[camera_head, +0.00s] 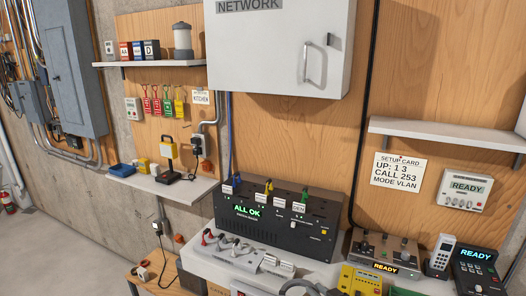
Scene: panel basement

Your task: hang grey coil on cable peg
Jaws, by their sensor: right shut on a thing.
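A grey curved band (299,283), which looks like part of the grey coil, shows at the bottom edge in front of the white bench; the rest is cut off. The tip of my right gripper (326,291) shows beside it at the frame edge, shut on the coil, mostly out of view. My left gripper is not in view. I cannot tell for sure which fitting is the cable peg. A small orange fitting (179,238) is on the wall under the left shelf, and another (207,166) is above that shelf.
A black panel (320,222) reading ALL OK stands on the white bench (222,265), with a grey plug strip (240,252) before it. A yellow device (358,281) is at the front. A white NETWORK cabinet (270,50) juts out above. A wooden stand (168,268) is lower left.

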